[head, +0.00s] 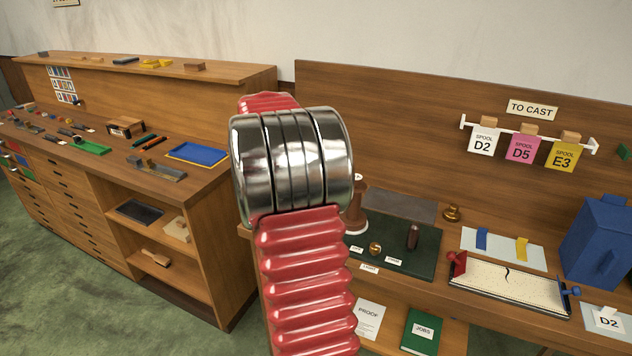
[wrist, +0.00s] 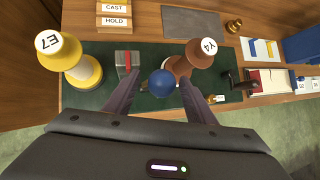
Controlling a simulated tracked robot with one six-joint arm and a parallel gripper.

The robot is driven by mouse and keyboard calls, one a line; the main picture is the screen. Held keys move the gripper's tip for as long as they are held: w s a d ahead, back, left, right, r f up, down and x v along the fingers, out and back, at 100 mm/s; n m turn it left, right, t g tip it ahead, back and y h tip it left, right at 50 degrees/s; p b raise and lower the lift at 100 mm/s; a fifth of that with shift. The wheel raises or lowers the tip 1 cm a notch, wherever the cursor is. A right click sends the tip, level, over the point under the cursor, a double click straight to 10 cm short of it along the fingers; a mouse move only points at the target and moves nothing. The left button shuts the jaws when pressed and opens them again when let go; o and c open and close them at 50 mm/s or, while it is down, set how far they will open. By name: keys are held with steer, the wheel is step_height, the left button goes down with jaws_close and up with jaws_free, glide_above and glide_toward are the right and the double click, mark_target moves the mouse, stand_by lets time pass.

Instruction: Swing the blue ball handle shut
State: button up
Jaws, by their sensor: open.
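In the wrist view a blue ball (wrist: 162,84) shows between the two dark fingers of my gripper (wrist: 157,79). The fingers are spread, one on each side of the ball, and I cannot tell whether either touches it. Whatever carries the ball is hidden below it. In the head view my arm hides this ball and my gripper. A smaller blue ball knob (head: 575,291) shows there at the right end of a pale perforated strip (head: 508,287), with a red knob (head: 457,257) at its left end.
A yellow spool E7 (wrist: 76,67) and a brown spool Y4 (wrist: 192,62) stand close on either side of my fingers. A grey block with a red stripe (wrist: 127,61) is near the left fingertip. The green mat (wrist: 108,95) lies below. A blue box (head: 600,240) stands at right.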

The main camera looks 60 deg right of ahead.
steer(key=shift+v, duration=1.7)
steer(key=shift+s+a, duration=0.1)
steer(key=shift+s, duration=0.05)
